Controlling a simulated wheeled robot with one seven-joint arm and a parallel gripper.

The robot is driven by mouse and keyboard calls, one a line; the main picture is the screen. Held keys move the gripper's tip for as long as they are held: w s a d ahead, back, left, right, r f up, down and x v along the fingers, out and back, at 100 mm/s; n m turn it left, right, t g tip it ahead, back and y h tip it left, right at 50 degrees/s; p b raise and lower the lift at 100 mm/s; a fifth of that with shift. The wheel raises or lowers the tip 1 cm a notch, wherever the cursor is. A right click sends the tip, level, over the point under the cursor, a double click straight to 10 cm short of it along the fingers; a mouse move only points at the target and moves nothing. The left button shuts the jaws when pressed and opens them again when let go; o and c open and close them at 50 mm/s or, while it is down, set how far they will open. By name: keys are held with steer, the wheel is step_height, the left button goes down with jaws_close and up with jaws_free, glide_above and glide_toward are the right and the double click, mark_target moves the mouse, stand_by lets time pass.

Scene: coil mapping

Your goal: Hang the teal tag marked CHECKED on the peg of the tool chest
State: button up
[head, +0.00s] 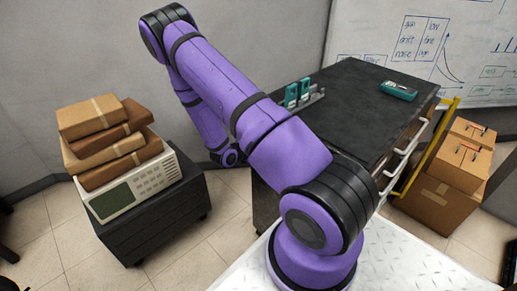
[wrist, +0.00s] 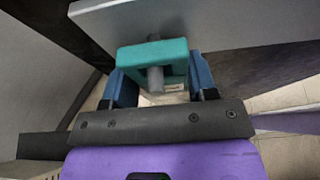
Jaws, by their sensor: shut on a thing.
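In the wrist view, my gripper (wrist: 160,88) has blue fingers shut on the teal tag (wrist: 175,48), one finger at each side. The tag looks like a thick teal frame with a small pale label low on it; its lettering is too small to read. A grey peg (wrist: 155,76) shows in the frame's opening and overlaps its upper bar; I cannot tell how far it passes through. The tool chest (head: 365,75) has a dark top in the head view. My gripper, the held tag and the peg are hidden there behind my arm and the chest.
On the chest top are a rack (head: 310,102) with teal pieces and a teal device (head: 398,91). White handles (head: 390,171) line its right side. Cardboard boxes (head: 455,170) stand to the right. A dark cabinet (head: 150,215) at left carries an instrument (head: 135,190) and stacked parcels.

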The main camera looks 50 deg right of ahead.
steer(key=o, duration=1.4)
steer(key=shift+c, duration=0.2)
steer(key=shift+a, duration=0.15)
steer(key=v, duration=0.6)
steer(key=shift+a+r, duration=0.2)
steer(key=shift+a, duration=0.15)
stand_by(0.4)
